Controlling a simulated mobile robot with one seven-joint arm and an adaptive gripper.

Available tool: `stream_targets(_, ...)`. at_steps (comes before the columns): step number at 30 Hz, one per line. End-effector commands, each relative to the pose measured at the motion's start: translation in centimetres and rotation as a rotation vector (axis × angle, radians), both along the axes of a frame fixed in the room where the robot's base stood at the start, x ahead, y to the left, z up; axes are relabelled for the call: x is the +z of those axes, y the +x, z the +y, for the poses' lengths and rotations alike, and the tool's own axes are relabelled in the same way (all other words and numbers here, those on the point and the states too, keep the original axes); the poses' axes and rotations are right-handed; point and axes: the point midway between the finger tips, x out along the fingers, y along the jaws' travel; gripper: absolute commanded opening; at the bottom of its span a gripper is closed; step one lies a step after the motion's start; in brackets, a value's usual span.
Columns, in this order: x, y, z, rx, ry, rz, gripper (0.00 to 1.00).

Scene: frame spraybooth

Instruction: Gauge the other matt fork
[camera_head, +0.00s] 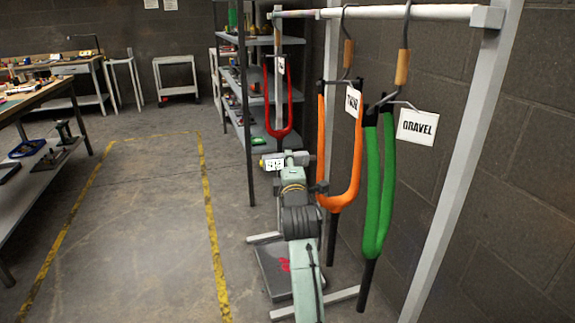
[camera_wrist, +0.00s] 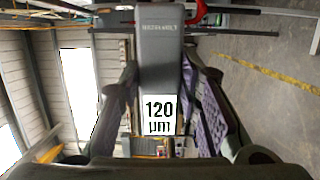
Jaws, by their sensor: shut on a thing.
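My gripper (camera_wrist: 158,88) is shut on a dark grey gauge (camera_wrist: 158,45), whose white display reads "120 µm". In the head view, the gauge's white display (camera_head: 272,163) shows small, below the red fork and left of the orange fork. A red fork (camera_head: 269,105), an orange fork (camera_head: 357,165) and a green fork (camera_head: 373,190) hang from the rack. The green fork's tag (camera_head: 417,126) reads "GRAVEL". The orange fork's tag (camera_head: 353,101) is partly unreadable. I cannot tell whether the gauge touches any fork.
The white rack frame (camera_head: 455,150) stands by the right wall, with its foot on the floor. A grey shelf unit (camera_head: 262,77) is behind it. A workbench (camera_head: 45,92) stands at left. The yellow-lined floor (camera_head: 140,220) between is clear.

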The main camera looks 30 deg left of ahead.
Motion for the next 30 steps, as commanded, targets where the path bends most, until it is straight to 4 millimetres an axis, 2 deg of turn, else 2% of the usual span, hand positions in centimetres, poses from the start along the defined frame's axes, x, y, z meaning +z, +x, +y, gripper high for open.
stream_targets(30, 0.09, 0.55, -0.59, 0.0, 0.0, -0.002, 0.0)
